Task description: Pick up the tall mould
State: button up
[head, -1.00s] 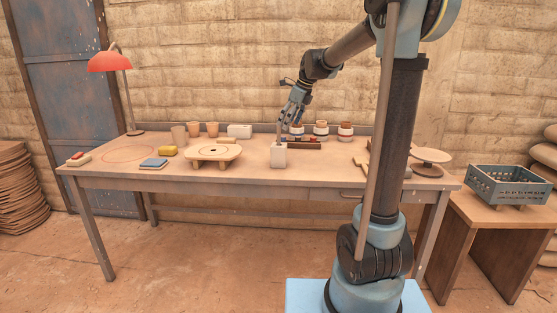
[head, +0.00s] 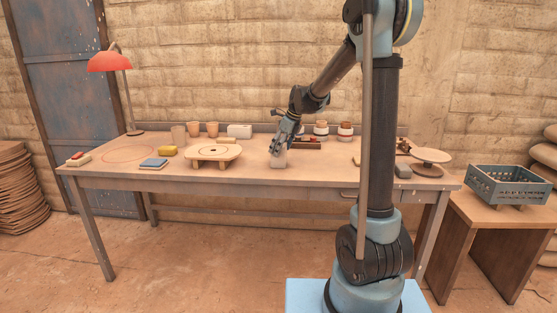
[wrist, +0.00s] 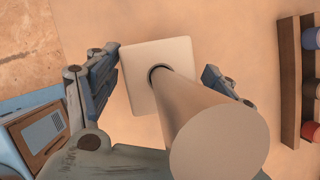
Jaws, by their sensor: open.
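The tall mould shows in the wrist view as a pale round post (wrist: 218,140) standing in a dark-rimmed hole in a square off-white block (wrist: 140,65). In the head view the block (head: 279,161) stands near the table's front middle, and the post is hidden behind my gripper. My gripper (head: 279,147) is over the block, reaching down from above. In the wrist view my open gripper (wrist: 160,62) has one finger on each side of the post and block. I see no grip on either; whether a finger touches cannot be told.
The wooden table (head: 230,178) also holds a low round-topped stand (head: 214,153) to the left and a rack of small pots (head: 308,144) behind to the right. A yellow sponge (head: 168,150) and a blue block (head: 153,163) lie farther left. The table front around the block is clear.

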jog(key=shift+x, duration=1)
jog(key=c, duration=1.4)
jog(key=shift+r, duration=0.1)
